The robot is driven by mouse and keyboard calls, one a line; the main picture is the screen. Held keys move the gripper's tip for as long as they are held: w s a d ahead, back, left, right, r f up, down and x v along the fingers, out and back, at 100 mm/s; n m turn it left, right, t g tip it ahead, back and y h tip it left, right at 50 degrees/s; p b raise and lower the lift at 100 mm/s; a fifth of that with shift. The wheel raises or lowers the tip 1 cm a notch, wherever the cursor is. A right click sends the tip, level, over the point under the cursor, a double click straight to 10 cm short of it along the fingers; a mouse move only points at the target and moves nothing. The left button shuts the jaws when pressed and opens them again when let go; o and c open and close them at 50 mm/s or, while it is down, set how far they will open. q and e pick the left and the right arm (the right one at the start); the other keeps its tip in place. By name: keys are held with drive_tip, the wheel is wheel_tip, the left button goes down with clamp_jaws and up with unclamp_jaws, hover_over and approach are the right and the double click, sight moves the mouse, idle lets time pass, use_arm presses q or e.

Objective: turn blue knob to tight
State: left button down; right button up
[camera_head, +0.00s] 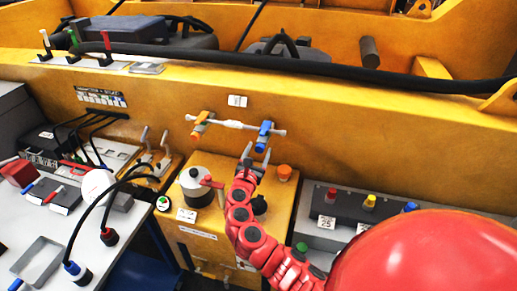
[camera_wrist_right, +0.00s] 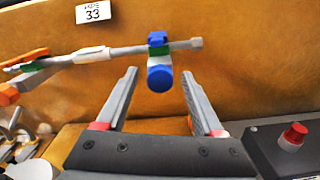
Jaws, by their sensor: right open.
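The blue knob (camera_head: 264,136) sits near the right end of a thin grey pipe on the yellow wall in the head view. In the right wrist view the blue knob (camera_wrist_right: 160,77) has a white and green band behind its rounded blue end. My right gripper (camera_head: 257,157) is just below the knob. In the right wrist view my right gripper (camera_wrist_right: 158,85) is open, with one finger on each side of the knob's lower end and gaps visible on both sides. I cannot tell how deep the knob lies between them. My left gripper is not in view.
An orange knob (camera_head: 201,124) is at the pipe's left end. A label plate (camera_wrist_right: 93,12) reading 33 is above the pipe. A grey panel with colored buttons (camera_head: 369,202) is at right.

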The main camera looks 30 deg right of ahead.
drive_tip(key=shift+w+d, duration=0.1)
drive_tip(key=shift+d, duration=0.05)
clamp_jaws()
idle(0.4)
